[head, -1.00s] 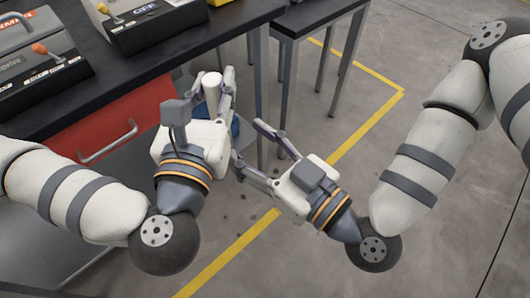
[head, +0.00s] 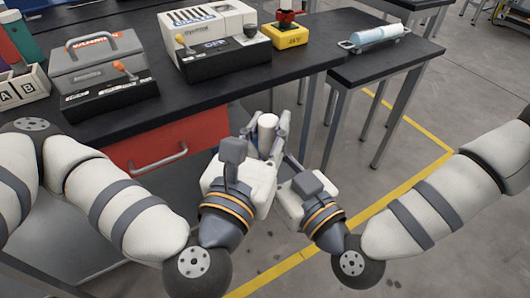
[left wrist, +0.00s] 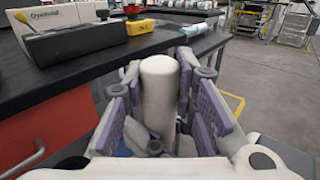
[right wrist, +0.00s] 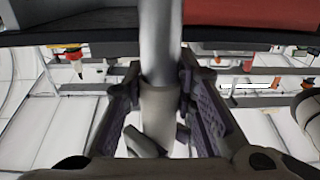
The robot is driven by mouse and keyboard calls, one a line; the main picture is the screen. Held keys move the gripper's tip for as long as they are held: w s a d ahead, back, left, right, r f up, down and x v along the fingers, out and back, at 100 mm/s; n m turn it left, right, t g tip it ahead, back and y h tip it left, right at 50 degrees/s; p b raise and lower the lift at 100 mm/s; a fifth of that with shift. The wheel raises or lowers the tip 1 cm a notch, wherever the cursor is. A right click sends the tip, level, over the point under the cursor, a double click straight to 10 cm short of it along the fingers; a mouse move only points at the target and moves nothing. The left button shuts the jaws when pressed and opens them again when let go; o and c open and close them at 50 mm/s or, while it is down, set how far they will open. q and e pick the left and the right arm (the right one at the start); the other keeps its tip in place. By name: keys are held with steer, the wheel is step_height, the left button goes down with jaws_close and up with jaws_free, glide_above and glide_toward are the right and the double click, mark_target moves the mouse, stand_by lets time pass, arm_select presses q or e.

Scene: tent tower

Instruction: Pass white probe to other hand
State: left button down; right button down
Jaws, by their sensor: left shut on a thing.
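The white probe (head: 267,121) is a pale cylinder standing roughly upright between my two grippers, its top showing in the head view. My left gripper (head: 259,135) is shut on it; in the left wrist view the probe (left wrist: 159,85) rises between the fingers. My right gripper (head: 279,133) is close beside the left, its fingers either side of the probe. In the right wrist view the probe (right wrist: 160,50) passes between the right fingers, which look spread with a gap beside it. The fingers overlap in the head view, so exact contact is partly hidden.
A black workbench (head: 215,101) with a red drawer (head: 160,147) lies just beyond the grippers. It holds a grey toolbox (head: 98,62), a white device (head: 208,28) and a yellow box (head: 286,36). A side table (head: 400,52) bears a light-blue cylinder (head: 376,34). Floor at right is open.

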arm_select(q)
steer(key=c, duration=1.2)
jaws_free()
